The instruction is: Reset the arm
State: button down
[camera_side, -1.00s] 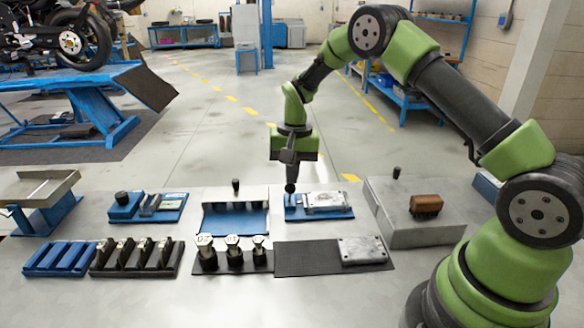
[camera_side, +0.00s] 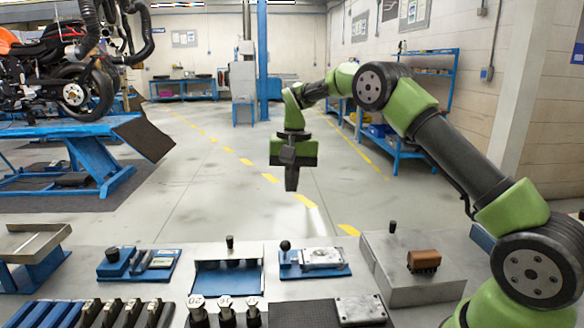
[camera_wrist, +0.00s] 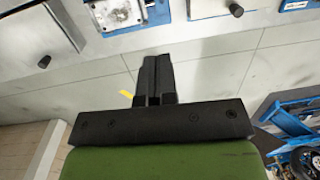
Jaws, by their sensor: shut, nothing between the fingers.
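My gripper (camera_side: 291,182) hangs in the air above the far edge of the bench, pointing down, with its fingers shut and empty. In the wrist view my gripper (camera_wrist: 154,62) shows as two dark fingers pressed together. Below it in the side view is a blue fixture (camera_side: 290,270) with a metal plate (camera_side: 322,257) and a black ball knob (camera_side: 285,245). The gripper is clear of all of these.
A grey metal box (camera_side: 415,284) on the right carries a brown block (camera_side: 424,260) and a black knob (camera_side: 393,227). In front are several labelled metal pieces (camera_side: 226,312) and a dark mat (camera_side: 303,314). A blue-backed tray (camera_side: 228,278) stands left of the fixture. The floor behind is open.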

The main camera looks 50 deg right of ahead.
jog(key=s+a+r+n+t, duration=0.1)
jog(key=s+a+r+t, duration=0.1)
jog(key=s+a+r, duration=0.4)
jog(key=s+a+r+n+t, duration=0.15)
jog(key=s+r, duration=0.25)
jog(key=r, duration=0.5)
jog(key=s+a+f+n+t, duration=0.1)
jog(key=s+a+t, duration=0.1)
jog(key=s, duration=0.6)
jog(key=s+a+f+n+t+y, duration=0.1)
jog(key=s+a, duration=0.1)
jog(key=s, duration=0.6)
jog(key=shift+a+f+t, duration=0.35)
jog(key=shift+n, duration=0.25)
